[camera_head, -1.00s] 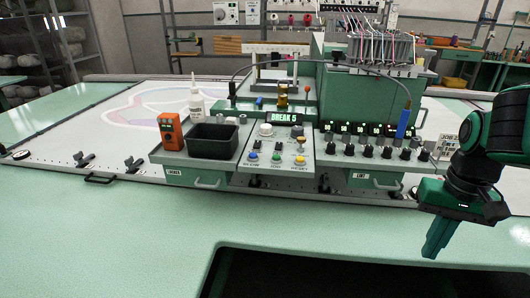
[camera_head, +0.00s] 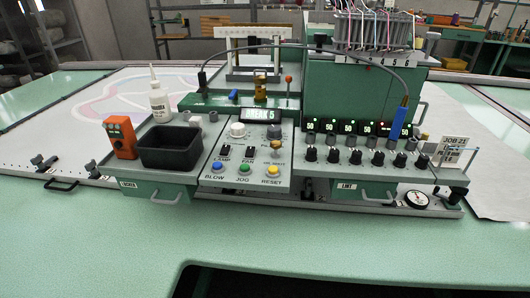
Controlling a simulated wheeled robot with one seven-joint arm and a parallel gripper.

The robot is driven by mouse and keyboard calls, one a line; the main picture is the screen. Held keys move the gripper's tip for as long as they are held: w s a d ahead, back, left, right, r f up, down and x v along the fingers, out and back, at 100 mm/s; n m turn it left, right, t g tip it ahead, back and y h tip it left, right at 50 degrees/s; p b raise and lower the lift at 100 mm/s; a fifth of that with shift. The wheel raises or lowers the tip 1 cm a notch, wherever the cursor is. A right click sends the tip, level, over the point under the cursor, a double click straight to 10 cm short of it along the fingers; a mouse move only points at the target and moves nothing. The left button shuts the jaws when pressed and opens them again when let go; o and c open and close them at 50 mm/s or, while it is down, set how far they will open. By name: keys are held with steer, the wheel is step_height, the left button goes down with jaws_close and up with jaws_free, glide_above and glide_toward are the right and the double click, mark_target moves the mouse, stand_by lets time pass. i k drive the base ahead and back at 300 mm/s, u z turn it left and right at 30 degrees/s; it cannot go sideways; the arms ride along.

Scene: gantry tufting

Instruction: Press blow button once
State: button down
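The blow button (camera_head: 217,168) is a small blue round button at the lower left of the sloped grey control panel (camera_head: 222,187), above the label BLOW. A green JOG button (camera_head: 244,168) and a yellow RESET button (camera_head: 273,170) sit in the same row to its right. Nothing covers the blue button. From here I cannot tell whether it is pressed in. The display (camera_head: 261,114) above the panel reads BREAK 5. My gripper and arm are not in view.
Left of the panel stand a black bin (camera_head: 171,148), an orange device (camera_head: 121,137) and a white bottle (camera_head: 159,97). Right is a row of black knobs (camera_head: 332,155). A blue-handled tool (camera_head: 401,119) hangs on a cable. The green tabletop (camera_head: 110,240) in front is clear.

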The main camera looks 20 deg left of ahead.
mark_target(216, 166)
steer(key=z, duration=0.05)
steer(key=k, duration=1.45)
steer(key=u, duration=0.6)
steer(key=i, duration=1)
steer(key=z, duration=0.05)
